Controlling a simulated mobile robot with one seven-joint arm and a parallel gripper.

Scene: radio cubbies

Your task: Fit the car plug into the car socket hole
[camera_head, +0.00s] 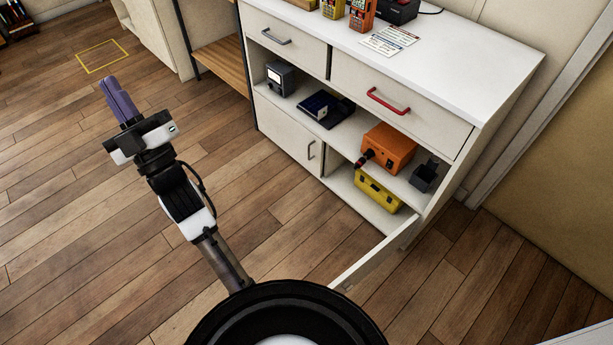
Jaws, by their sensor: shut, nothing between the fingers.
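My gripper (108,84), with purple fingers, is shut and empty. It is over the wooden floor at the left, well apart from the white cabinet (470,85). An orange box (392,142) sits on the cabinet's open middle shelf. A dark cylindrical piece (364,159) with some red shows at the box's front left. I cannot tell whether this piece is the car plug or holds the car socket hole. No other plug or socket hole can be made out clearly at this size.
A yellow case (379,188) stands in the lower compartment, whose door (375,255) hangs open toward me. A grey device (280,77), a dark blue device (325,109) and a dark holder (424,176) share the middle shelf. Handheld radios (362,14) stand on top. Floor before the cabinet is clear.

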